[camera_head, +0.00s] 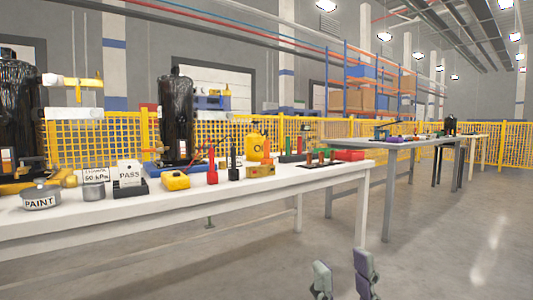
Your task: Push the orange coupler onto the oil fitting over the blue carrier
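My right gripper (342,275) shows at the bottom edge, low in front of the tables; its two grey fingertips are apart with nothing between them. My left gripper is not in view. A blue base (163,168) lies under a black-wrapped compressor (177,117) on the white table; I cannot tell whether it is the blue carrier. Small orange-red posts (321,157) stand on a dark plate at the white table's right end; I cannot tell whether one is the orange coupler. The oil fitting is too small to make out.
The white table (262,188) holds a paint can (41,197), a PASS sign (130,173), a yellow box (176,180), a yellow oil can (257,143) and several small tools. A grey table (400,148) stands behind to the right. The floor at right is clear.

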